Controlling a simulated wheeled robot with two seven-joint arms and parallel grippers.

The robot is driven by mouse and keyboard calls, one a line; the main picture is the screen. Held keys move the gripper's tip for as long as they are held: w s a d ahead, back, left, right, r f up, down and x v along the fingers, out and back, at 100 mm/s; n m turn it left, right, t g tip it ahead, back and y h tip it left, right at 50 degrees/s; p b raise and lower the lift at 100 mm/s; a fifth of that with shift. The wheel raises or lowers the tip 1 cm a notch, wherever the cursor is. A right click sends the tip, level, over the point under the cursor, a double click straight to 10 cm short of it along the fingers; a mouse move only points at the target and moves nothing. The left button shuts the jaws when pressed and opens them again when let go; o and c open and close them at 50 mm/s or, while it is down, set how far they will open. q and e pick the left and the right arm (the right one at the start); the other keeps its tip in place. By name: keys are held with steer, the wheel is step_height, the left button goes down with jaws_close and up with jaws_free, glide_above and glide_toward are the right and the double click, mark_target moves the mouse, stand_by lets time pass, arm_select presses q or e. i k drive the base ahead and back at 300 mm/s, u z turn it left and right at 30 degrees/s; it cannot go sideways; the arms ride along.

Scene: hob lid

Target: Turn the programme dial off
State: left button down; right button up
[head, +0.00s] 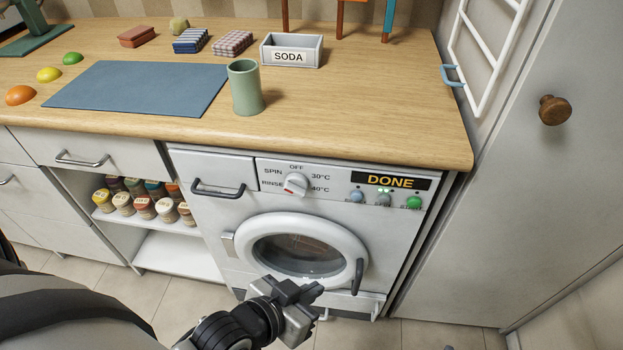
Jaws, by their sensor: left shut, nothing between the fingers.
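The programme dial (295,184) is a white round knob on the front panel of the washing machine (205,215). OFF is printed above it, SPIN and RINSE to its left, 30°C and 40°C to its right. A small red mark shows at its lower left, on the RINSE side. The display (391,181) reads DONE. My left gripper (314,291) is shut and empty, in front of the lower door, well below the dial and apart from it. My right gripper is out of view.
The round door (303,247) with its dark handle is closed. Three buttons, one a green button (414,202), sit below the display. A green cup (245,88) stands near the counter's front edge. A drawer handle (218,189) sticks out left of the dial.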

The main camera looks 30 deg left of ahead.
mark_target(297, 184)
steer(key=z, duration=1.6)
steer(key=k, duration=1.1)
steer(key=u, duration=2.15)
